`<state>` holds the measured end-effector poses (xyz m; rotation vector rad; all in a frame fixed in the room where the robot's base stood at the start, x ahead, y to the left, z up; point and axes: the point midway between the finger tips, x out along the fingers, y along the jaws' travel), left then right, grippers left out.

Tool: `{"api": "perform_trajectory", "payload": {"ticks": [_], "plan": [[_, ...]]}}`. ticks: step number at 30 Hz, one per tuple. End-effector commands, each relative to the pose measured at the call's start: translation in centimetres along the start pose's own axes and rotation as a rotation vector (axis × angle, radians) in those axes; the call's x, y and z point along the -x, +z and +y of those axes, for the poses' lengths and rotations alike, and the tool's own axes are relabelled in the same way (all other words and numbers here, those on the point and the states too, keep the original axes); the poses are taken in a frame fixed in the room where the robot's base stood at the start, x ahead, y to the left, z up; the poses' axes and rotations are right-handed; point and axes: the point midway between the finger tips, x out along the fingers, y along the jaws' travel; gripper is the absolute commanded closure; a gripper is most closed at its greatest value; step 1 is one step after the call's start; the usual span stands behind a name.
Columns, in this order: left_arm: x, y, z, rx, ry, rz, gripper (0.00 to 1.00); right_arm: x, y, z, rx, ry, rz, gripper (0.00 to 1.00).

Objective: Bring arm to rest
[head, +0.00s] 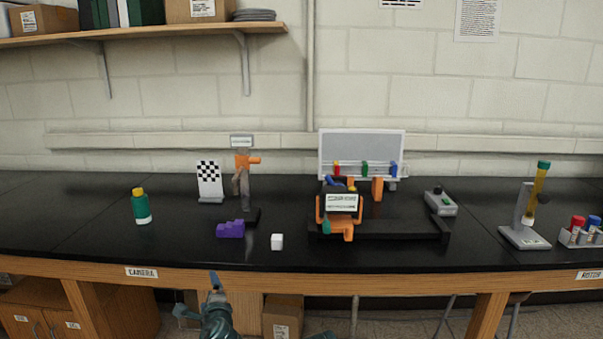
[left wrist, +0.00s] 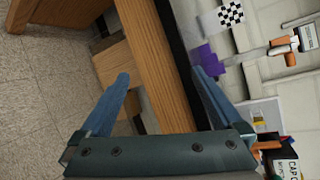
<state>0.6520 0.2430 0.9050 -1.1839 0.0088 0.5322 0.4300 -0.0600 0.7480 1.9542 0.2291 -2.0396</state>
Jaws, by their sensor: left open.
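My left gripper (head: 215,281) is in the lower part of the head view, in front of the bench's front edge and beside the wooden cabinets. In the left wrist view its two fingers (left wrist: 163,82) stand wide apart with nothing held between them. Past the fingers, that view shows the wooden bench edge (left wrist: 165,65) and the floor. My right gripper's fingers do not show; only a small teal sliver sits at the head view's bottom edge, and I cannot tell what part it is.
On the black bench (head: 90,230) stand a green bottle (head: 141,207), a purple block (head: 230,229), a white cube (head: 277,242) and an orange-and-black fixture (head: 340,228). The purple block also shows in the left wrist view (left wrist: 206,58). A cardboard box (head: 283,318) is under the bench.

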Motion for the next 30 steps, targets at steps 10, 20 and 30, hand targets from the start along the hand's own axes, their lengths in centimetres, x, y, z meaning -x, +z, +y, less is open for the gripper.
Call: {"api": "perform_trajectory", "payload": {"ticks": [10,20,30], "plan": [[10.7,-11.2,13.2,0.823,0.801,-0.125,0.0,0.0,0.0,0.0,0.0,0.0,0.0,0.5],[22.5,-16.6,17.7,0.99,1.29,-0.36,0.0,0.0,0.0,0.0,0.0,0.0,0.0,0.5],[24.5,-13.3,10.8,0.994,1.285,-0.362,0.0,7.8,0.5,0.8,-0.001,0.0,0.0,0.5]]}}
